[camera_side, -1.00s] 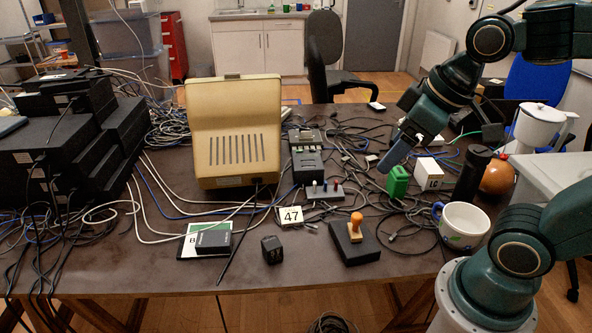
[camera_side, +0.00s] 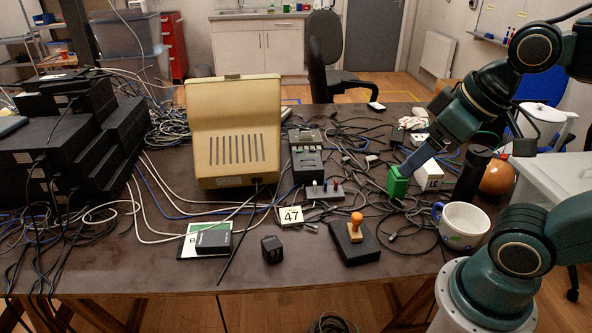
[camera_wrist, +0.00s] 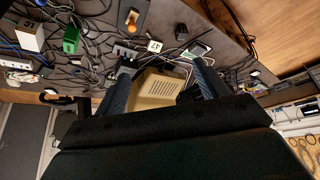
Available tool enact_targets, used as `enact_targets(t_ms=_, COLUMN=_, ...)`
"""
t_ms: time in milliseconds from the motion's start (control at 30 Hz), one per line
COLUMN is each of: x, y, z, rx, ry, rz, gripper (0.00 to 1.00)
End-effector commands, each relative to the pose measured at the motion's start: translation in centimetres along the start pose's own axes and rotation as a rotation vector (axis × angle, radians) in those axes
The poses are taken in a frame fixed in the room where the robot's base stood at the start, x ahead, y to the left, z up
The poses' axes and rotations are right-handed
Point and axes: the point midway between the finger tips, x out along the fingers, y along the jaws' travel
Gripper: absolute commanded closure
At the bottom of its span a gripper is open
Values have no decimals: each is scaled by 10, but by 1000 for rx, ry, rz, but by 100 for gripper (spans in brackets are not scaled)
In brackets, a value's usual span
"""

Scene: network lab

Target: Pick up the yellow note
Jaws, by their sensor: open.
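A small pale yellow note marked "47" (camera_side: 291,215) lies on the dark table, in front of the beige monitor-like case (camera_side: 234,130). It also shows in the wrist view as a small light card (camera_wrist: 154,46) at the top, beyond the fingers. My gripper (camera_side: 409,167) is above the table on the right, well away from the note, close to a green block (camera_side: 397,183); I cannot tell if they touch. In the wrist view the two fingers of my gripper (camera_wrist: 161,68) are apart, with nothing held between them.
Tangled cables cover much of the table. A stamp with an orange knob (camera_side: 357,226) on a black pad, a small black cube (camera_side: 272,250) and a grey strip with knobs (camera_side: 325,191) lie near the note. A white mug (camera_side: 463,226) stands at right. The front edge is mostly clear.

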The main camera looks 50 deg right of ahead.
Motion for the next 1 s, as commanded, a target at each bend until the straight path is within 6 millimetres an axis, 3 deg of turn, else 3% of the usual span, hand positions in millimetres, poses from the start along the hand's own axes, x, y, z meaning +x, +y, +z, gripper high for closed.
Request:
enact_targets(t_ms=433, x=0, y=0, z=0, rx=-1, ry=0, rz=0, gripper=28)
enact_targets(t_ms=500, x=0, y=0, z=0, rx=-1, ry=0, rz=0, gripper=16)
enact_targets(t_ms=1000, x=2, y=0, z=-9, rx=15, ry=-13, rz=1, gripper=16)
